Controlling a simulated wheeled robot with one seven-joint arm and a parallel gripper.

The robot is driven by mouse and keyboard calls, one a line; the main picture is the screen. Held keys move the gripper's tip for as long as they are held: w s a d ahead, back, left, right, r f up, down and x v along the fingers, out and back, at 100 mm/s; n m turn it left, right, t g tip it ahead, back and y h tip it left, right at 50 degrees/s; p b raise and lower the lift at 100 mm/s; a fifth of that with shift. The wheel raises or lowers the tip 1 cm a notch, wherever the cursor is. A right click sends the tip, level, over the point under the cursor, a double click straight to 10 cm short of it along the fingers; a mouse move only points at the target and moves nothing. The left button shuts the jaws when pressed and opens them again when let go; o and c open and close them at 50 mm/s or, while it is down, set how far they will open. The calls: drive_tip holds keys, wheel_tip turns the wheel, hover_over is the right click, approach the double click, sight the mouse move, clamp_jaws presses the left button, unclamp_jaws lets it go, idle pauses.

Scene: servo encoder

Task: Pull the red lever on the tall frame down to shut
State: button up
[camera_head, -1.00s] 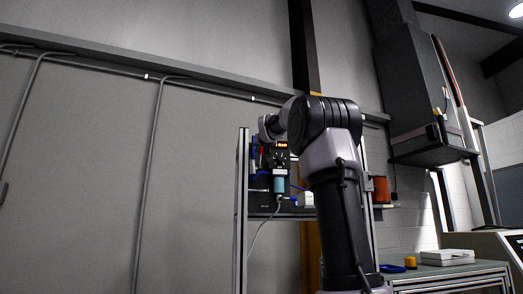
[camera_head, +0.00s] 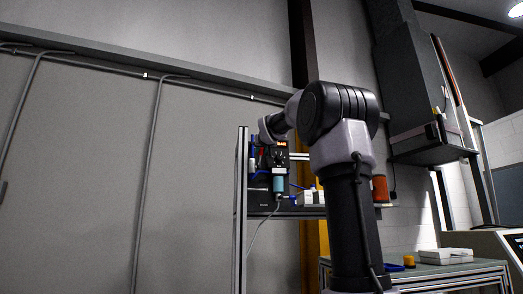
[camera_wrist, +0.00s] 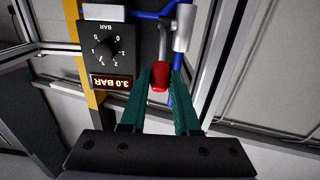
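The red lever (camera_wrist: 159,76) shows in the wrist view, joined to a grey metal valve piece (camera_wrist: 183,27) with blue tubing. My gripper (camera_wrist: 160,74) has green fingers, open, with their tips on either side of the red end. A narrow gap seems to show on each side; contact is hard to tell. In the head view the tall frame (camera_head: 241,205) stands left of my arm. A small red part (camera_head: 262,153) on it looks like the lever. My fingers are not clear there.
A black gauge box (camera_wrist: 108,53) reading 3.0 BAR sits left of the lever in the wrist view, beside a yellow post (camera_wrist: 92,100). In the head view an orange-red cylinder (camera_head: 380,189) and a bench (camera_head: 440,270) are to the right.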

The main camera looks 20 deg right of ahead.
drive_tip(key=shift+s+f, duration=0.1)
drive_tip(key=shift+s, duration=0.05)
drive_tip(key=shift+s+a+f, duration=0.15)
drive_tip(key=shift+s+f, duration=0.3)
drive_tip(key=shift+f, duration=0.1)
idle(0.4)
drive_tip(key=shift+s+a+f, duration=0.15)
drive_tip(key=shift+s+f, duration=0.3)
drive_tip(key=shift+f, duration=0.3)
drive_tip(key=shift+s+f, duration=0.25)
drive_tip(key=shift+f, duration=0.65)
drive_tip(key=shift+s+a+f, duration=0.1)
drive_tip(key=shift+s+f, duration=0.05)
drive_tip(key=shift+f, duration=0.6)
